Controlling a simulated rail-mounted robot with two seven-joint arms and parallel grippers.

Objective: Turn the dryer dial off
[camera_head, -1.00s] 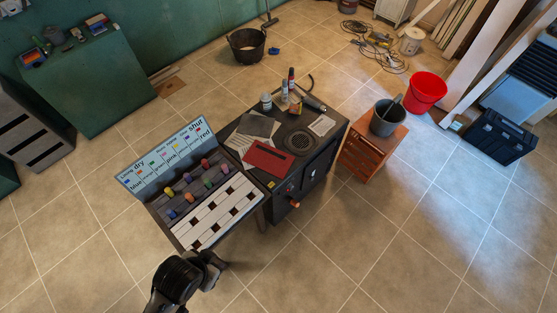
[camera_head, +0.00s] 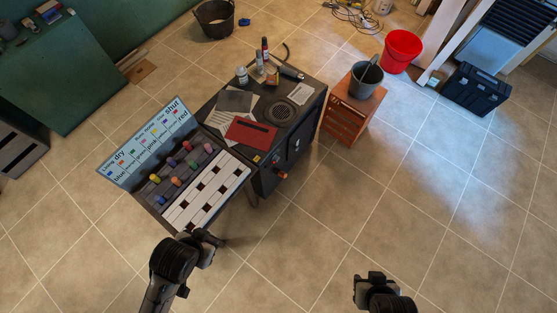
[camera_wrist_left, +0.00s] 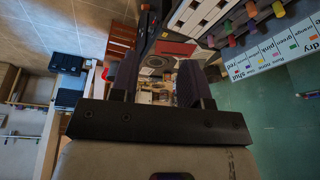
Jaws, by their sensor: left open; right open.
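The black cabinet (camera_head: 270,180) has a small orange knob (camera_head: 281,175) on its front. Beside it stands a dark panel (camera_head: 150,190) with several coloured knobs (camera_head: 178,166), also seen in the left wrist view (camera_wrist_left: 252,25). A label board (camera_head: 145,140) behind the knobs pairs words such as "dry" and "shut" with colour names. Which knob is the dryer dial I cannot tell for certain. My left gripper (camera_head: 210,242) is near the panel's front edge; its two fingers are apart and empty in the left wrist view (camera_wrist_left: 158,85). My right gripper (camera_head: 370,280) is open over the floor.
A wooden stand (camera_head: 345,120) with a grey bucket (camera_head: 366,80) is to the right. A red bucket (camera_head: 402,50) and black toolbox (camera_head: 475,90) are farther back. The front floor is clear.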

